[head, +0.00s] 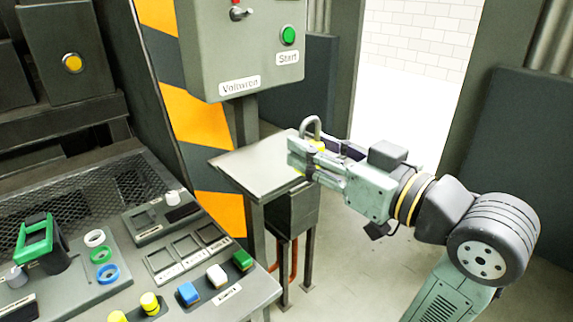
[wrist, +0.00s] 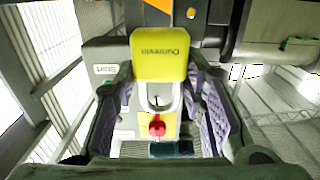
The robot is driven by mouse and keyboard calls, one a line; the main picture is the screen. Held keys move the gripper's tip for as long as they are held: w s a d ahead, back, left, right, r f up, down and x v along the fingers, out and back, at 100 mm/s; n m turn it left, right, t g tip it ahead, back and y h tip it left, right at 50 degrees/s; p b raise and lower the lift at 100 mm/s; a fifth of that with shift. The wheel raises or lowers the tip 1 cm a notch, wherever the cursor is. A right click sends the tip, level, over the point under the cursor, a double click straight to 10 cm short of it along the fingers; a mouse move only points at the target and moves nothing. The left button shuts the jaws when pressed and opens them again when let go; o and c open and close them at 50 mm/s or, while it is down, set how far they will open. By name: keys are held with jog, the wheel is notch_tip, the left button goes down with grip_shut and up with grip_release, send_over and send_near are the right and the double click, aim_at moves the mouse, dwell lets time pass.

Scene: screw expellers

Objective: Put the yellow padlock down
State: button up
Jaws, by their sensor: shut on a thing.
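My gripper (head: 303,158) is shut on the yellow padlock (head: 317,145). In the head view the fingers hide most of the padlock's body, and its grey shackle (head: 311,124) sticks up above them. In the wrist view the yellow padlock (wrist: 160,58) sits between the purple-padded fingers of my gripper (wrist: 161,92), with its lettered face toward the camera. The gripper is at the right part of a small grey shelf (head: 250,172). I cannot tell whether the padlock touches the shelf.
A grey control box (head: 240,50) with a green button (head: 288,36) stands above and behind the shelf. A sloped console (head: 180,270) with several coloured buttons and a green-framed switch (head: 36,243) is at lower left. The shelf's left part is bare.

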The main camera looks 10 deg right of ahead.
jog(key=shift+w+a+f, duration=0.1)
jog(key=shift+a+f, duration=0.2)
jog(key=shift+f, duration=0.25)
jog(key=shift+w+f, duration=0.1)
jog(key=shift+w, duration=0.25)
jog(key=w+p, duration=0.1)
jog(key=w, duration=0.4)
jog(key=w+d+f+p, duration=0.1)
jog(key=w, duration=0.4)
jog(key=w+d+p, duration=0.1)
jog(key=w, duration=0.4)
jog(key=shift+f, duration=0.25)
jog(key=shift+w+f+p, duration=0.1)
jog(key=shift+f+p, duration=0.4)
jog(key=shift+f, duration=1.25)
jog(key=shift+f, duration=0.15)
jog(key=o, duration=1.2)
